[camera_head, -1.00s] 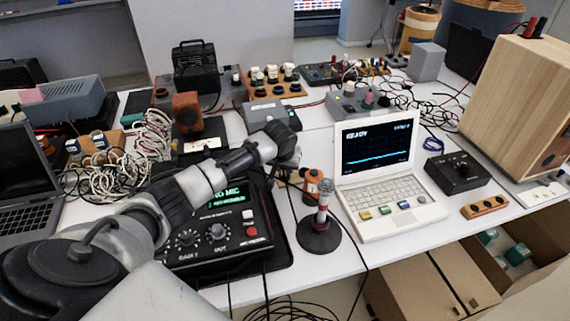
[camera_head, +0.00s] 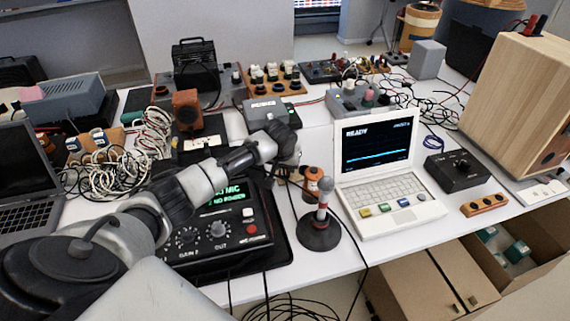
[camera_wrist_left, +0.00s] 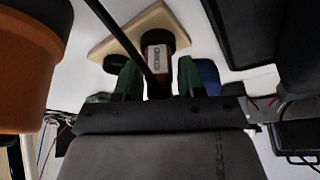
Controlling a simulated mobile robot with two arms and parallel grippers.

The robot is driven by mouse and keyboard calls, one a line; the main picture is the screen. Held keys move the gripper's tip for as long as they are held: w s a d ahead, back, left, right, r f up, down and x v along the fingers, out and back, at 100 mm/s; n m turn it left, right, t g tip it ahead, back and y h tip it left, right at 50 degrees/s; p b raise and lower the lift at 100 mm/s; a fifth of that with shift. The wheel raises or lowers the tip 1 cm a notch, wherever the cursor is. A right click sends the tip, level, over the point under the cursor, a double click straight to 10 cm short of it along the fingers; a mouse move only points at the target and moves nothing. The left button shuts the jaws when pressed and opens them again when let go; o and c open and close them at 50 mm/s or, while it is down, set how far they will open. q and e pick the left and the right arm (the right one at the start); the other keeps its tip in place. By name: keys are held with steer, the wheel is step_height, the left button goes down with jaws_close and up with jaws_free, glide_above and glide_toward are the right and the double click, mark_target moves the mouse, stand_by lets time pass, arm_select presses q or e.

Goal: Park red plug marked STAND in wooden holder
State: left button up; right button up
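The red plug (camera_wrist_left: 157,82) has a white label reading STAND and a black round end. It shows in the left wrist view between the two green fingers of my left gripper (camera_wrist_left: 160,78), which looks shut on it. The pale wooden holder (camera_wrist_left: 128,38) lies behind the plug, with another dark round spot in it. The plug's black end overlaps the holder; I cannot tell whether it is seated or above it. In the head view my left arm hides the plug and the gripper's fingertips. My right gripper is not in view.
In the head view, a microphone on a round black stand (camera_head: 319,233), a white laptop (camera_head: 378,180) and a black mixer box (camera_head: 222,230) stand nearby.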

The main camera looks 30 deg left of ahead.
arm_select(q)
steer(key=shift+o, duration=1.1)
steer(key=p+v, duration=0.1)
steer(key=v, duration=0.9)
steer(key=shift+s+r, duration=0.15)
steer(key=shift+r, duration=0.25)
